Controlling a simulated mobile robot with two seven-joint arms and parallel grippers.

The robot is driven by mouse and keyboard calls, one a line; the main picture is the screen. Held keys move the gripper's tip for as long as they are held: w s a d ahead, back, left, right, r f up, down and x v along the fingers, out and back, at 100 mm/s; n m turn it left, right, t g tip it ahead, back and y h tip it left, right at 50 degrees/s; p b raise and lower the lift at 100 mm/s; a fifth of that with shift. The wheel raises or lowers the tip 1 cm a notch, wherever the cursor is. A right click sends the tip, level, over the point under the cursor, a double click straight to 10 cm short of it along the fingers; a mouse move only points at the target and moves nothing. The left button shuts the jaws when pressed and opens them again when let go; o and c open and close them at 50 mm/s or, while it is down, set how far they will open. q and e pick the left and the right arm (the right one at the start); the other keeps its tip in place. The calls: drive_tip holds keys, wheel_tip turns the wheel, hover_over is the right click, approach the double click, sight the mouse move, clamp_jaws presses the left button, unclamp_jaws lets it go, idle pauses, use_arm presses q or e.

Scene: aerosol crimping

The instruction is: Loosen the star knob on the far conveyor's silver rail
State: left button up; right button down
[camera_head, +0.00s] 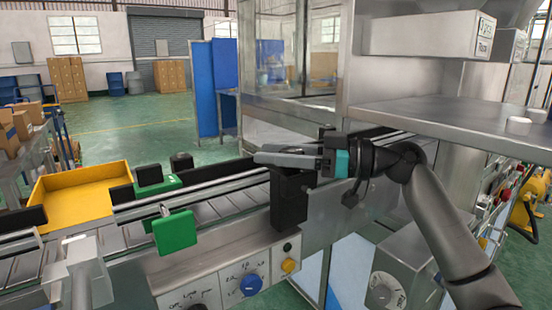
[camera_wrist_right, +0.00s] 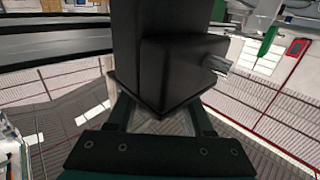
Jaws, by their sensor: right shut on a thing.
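A silver rail (camera_head: 190,196) runs along the conveyor (camera_head: 215,208). My right gripper (camera_head: 285,160) reaches in from the right, level above the rail's right part. Its fingers are shut on a black block (camera_head: 290,200) at the conveyor's near side. In the right wrist view the black block (camera_wrist_right: 165,60) fills the space between the fingertips (camera_wrist_right: 160,118), and a short silver stub sticks out of its right side. I cannot make out a star shape on it. My left gripper is not in view.
Green blocks (camera_head: 175,231) sit by the rail, with black pieces (camera_head: 149,174) beyond. A yellow tray (camera_head: 85,195) stands at the left. A control panel with a blue dial (camera_head: 251,285) is below the black block. A steel shelf (camera_head: 450,120) overhangs my right arm.

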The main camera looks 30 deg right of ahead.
drive_tip(key=shift+a+f+n+g+y, duration=0.15)
drive_tip(key=shift+f+n+g+y, duration=0.25)
drive_tip(key=shift+n+g, duration=0.15)
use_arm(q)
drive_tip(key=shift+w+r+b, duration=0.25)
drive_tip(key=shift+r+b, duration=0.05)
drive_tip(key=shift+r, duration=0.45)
use_arm(e)
drive_tip(key=shift+n+g+y, duration=0.25)
drive_tip(key=shift+g+y, duration=0.15)
drive_tip(key=shift+g, duration=0.25)
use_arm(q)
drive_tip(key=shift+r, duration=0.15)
use_arm(e)
drive_tip(key=shift+s+a+n+g+y, duration=0.2)
drive_tip(key=shift+n+g+y, duration=0.1)
drive_tip(key=shift+n+g, duration=0.2)
drive_tip(key=c, duration=0.7)
unclamp_jaws()
drive_tip(key=shift+c, duration=0.2)
drive_tip(key=o, duration=0.5)
drive_tip(key=shift+d+r, duration=0.1)
drive_tip(key=shift+r, duration=0.15)
drive_tip(key=shift+c, duration=0.2)
